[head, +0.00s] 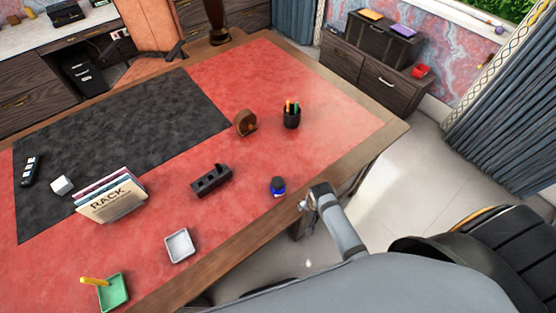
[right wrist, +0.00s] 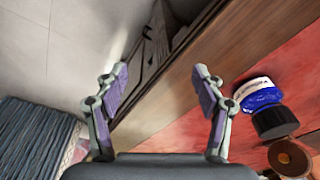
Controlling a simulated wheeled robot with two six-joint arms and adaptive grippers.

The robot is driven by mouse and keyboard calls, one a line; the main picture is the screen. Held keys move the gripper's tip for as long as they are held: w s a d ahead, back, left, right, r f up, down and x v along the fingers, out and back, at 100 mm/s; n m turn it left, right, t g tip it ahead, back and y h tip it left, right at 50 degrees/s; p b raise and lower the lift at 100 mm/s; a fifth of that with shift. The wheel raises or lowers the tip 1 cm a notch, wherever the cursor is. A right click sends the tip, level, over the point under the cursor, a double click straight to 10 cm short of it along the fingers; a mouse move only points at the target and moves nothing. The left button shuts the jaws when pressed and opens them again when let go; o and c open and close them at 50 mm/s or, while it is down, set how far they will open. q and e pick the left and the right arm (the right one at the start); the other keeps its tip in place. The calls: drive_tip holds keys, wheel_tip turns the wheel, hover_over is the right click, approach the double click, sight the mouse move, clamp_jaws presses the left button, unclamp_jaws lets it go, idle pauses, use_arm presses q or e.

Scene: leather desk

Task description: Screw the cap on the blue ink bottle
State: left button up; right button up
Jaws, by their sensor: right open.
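The blue ink bottle (head: 281,194) stands on the red leather near the desk's right front edge. It also shows at the right of the right wrist view (right wrist: 260,97), with a white label. A dark cap (head: 277,182) is at the bottle's top, and it shows in the right wrist view too (right wrist: 275,122). I cannot tell whether its thread is engaged. My right gripper (head: 311,196) is at the desk edge, just right of the bottle and apart from it. In the right wrist view its fingers (right wrist: 162,75) are spread and empty. My left gripper is not visible.
A black pen cup (head: 291,118), a round brown wooden object (head: 245,122) and a black block-shaped holder (head: 211,181) stand beyond the bottle. A white tray (head: 179,246), a green tray (head: 113,292) and a book rack (head: 111,202) are left.

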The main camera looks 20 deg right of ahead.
drive_tip(key=w+a+r+m+p, duration=0.2)
drive_tip(key=w+a+r+m, duration=0.2)
drive_tip(key=w+r+m, duration=0.3)
drive_tip(key=m+g+p, duration=0.1)
drive_tip(key=m+g, duration=0.1)
drive_tip(key=m, duration=0.8)
approach(278, 181)
drive_tip(key=f, duration=0.3)
drive_tip(key=shift+s+d+y, duration=0.2)
drive_tip(key=shift+d+y, duration=0.1)
drive_tip(key=shift+y, duration=0.1)
wheel_tip(278, 181, down, 5)
drive_tip(key=b, duration=0.4)
drive_tip(key=shift+w+f+b, duration=0.1)
drive_tip(key=shift+f+b, duration=0.3)
drive_tip(key=shift+b, duration=0.35)
drive_tip(key=c, duration=1.1)
drive_tip(key=shift+c, duration=0.2)
